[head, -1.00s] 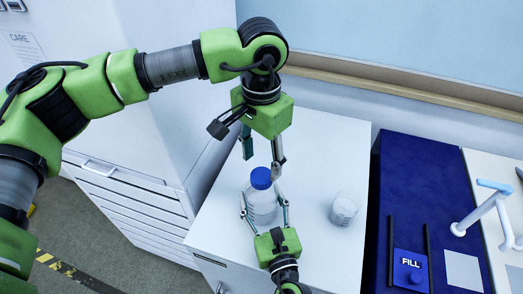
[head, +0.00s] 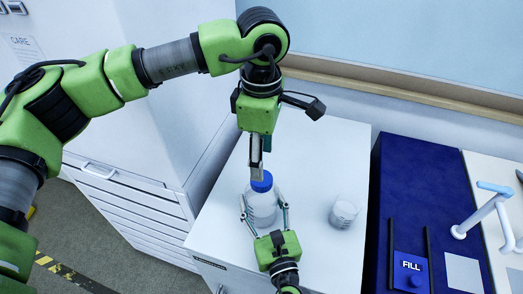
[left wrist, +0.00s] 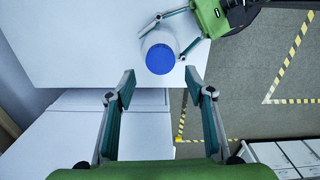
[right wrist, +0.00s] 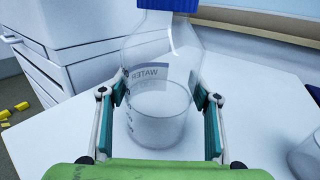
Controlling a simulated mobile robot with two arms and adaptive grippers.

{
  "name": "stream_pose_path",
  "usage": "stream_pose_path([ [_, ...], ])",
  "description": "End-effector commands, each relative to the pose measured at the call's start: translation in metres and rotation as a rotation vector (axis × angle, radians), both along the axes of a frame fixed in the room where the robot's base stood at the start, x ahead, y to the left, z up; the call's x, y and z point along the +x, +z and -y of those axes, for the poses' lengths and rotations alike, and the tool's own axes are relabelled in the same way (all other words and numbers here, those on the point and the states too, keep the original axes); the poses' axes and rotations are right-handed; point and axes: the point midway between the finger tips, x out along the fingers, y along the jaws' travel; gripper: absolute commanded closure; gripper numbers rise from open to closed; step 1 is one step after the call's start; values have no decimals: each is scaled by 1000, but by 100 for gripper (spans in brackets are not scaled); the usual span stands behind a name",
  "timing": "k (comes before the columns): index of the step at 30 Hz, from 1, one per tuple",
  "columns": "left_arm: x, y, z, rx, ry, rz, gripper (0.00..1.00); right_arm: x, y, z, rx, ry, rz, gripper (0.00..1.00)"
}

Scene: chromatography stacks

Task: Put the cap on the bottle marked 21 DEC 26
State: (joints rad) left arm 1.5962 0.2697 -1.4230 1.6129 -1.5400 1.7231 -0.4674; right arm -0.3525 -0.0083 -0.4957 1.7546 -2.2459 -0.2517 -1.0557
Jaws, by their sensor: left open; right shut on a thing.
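A clear bottle (head: 262,209) with a blue cap (head: 261,182) on its top stands upright on the white bench top. It also shows in the right wrist view (right wrist: 160,112), where its label reads WATER, mirrored through the glass; I cannot read a date. My right gripper (head: 264,212) is shut on the bottle, one finger on each side. My left gripper (head: 257,172) is open and empty, just above the cap in the head view. In the left wrist view the cap (left wrist: 160,59) lies beyond the open fingers, roughly centred between them. I cannot tell whether the cap is screwed down.
A second clear container (head: 344,211) stands right of the bottle on the white bench top (head: 310,150). A drawer cabinet (head: 130,205) is at left.

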Motion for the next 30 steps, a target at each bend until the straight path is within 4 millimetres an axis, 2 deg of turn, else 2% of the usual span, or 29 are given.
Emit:
stream_pose_path([
  [9, 0, 6, 0, 1, 653, 0, 51, 0, -1, 0, 0, 1, -1, 100],
  [15, 0, 9, 0, 0, 958, -1, 51, 0, -1, 0, 0, 1, -1, 100],
  [21, 0, 10, 0, 0, 1094, -1, 51, 0, -1, 0, 0, 1, -1, 100],
  [30, 0, 10, 0, 0, 1110, -1, 51, 0, -1, 0, 0, 1, -1, 100],
])
